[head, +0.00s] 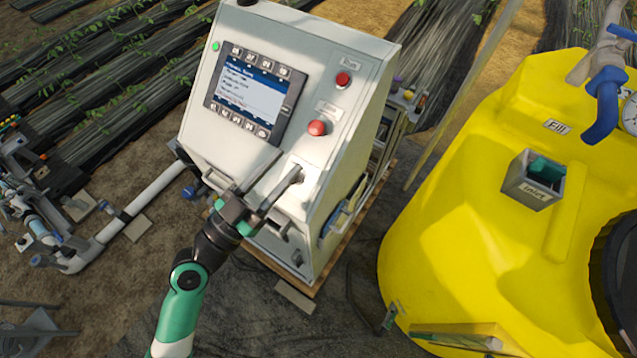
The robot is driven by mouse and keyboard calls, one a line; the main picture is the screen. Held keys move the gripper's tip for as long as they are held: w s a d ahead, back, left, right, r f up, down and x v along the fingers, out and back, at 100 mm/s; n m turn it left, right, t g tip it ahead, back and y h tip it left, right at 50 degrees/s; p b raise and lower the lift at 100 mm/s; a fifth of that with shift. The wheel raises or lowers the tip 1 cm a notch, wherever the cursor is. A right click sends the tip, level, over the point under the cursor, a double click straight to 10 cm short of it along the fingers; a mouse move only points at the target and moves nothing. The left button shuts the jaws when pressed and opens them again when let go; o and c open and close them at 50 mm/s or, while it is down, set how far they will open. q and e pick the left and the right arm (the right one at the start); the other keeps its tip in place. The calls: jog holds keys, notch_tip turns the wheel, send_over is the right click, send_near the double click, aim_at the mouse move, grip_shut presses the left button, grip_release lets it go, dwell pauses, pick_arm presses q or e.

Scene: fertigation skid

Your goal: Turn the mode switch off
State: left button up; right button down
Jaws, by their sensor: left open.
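The light grey control cabinet (345,65) stands tilted in the head view, with a screen, buttons and switches on its sloped front. My left gripper (288,163) is open, with its two fingers reaching up to the lower part of this front. At the right fingertip is a small light plate with a dark part (303,178), which may be the mode switch. The finger covers much of it, so I cannot tell its setting or whether I touch it. My right gripper is not in view.
A red button (317,128) and a smaller red one (343,79) sit above the fingers, beside the lit screen (249,93). A large yellow tank (450,240) stands at right. White piping (153,190) lies at left. Open ground lies between cabinet and tank.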

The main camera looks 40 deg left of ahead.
pick_arm(q)
jog(key=s+a+f+n+g+y+b, duration=0.1)
jog(key=s+f+n+g, duration=0.15)
jog(key=f, duration=0.45)
jog(key=s+a+f+n+g+y+b, duration=0.1)
jog(key=s+f+y, duration=0.15)
jog(key=f, duration=0.45)
jog(key=shift+t+h, duration=0.25)
jog(key=w+p, duration=0.1)
jog(key=w, duration=0.2)
jog(key=w+p, duration=0.2)
jog(key=w, duration=0.1)
jog(key=w+a+p, duration=0.1)
jog(key=w+p, duration=0.1)
jog(key=w, duration=0.1)
jog(key=shift+w+a+r, duration=0.1)
jog(key=shift+w+r, duration=0.05)
jog(key=shift+w, duration=0.8)
pick_arm(e)
jog(key=shift+w+d+r, duration=0.1)
jog(key=shift+d+r, duration=0.1)
jog(key=shift+r, duration=0.25)
jog(key=shift+w+d+r, duration=0.1)
jog(key=shift+d+r, duration=0.05)
jog(key=shift+r, duration=0.25)
pick_arm(q)
jog(key=shift+c, duration=0.3)
grip_shut()
